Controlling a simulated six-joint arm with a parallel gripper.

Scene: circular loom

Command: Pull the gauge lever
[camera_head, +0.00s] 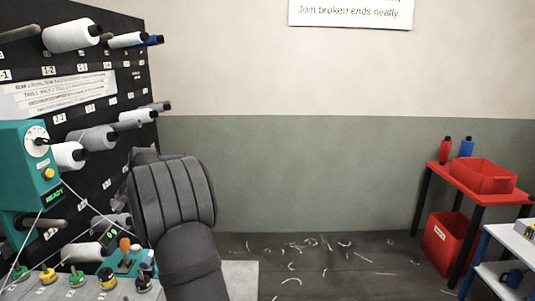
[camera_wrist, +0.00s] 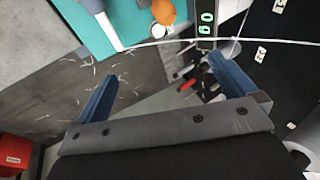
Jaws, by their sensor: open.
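A small teal gauge unit (camera_head: 128,264) with an orange-knobbed lever (camera_head: 124,244) stands at the lower left in the head view. Beside the knob is a small dark display (camera_head: 110,235) with green digits. In the wrist view the teal plate (camera_wrist: 125,25) is at the top, with the orange knob (camera_wrist: 163,12) and the display (camera_wrist: 205,22). My gripper (camera_wrist: 162,68) is open, with nothing between its two blue fingers. The knob appears beyond the fingertips, apart from them. My arm hides the gripper in the head view.
A white thread (camera_wrist: 230,40) crosses the wrist view near the display. A teal box (camera_head: 25,165) with a dial and spool rack (camera_head: 110,80) stand left. Several coloured knobs (camera_head: 76,278) line the lower left. A red table (camera_head: 470,182) stands far right; the middle floor holds only scraps.

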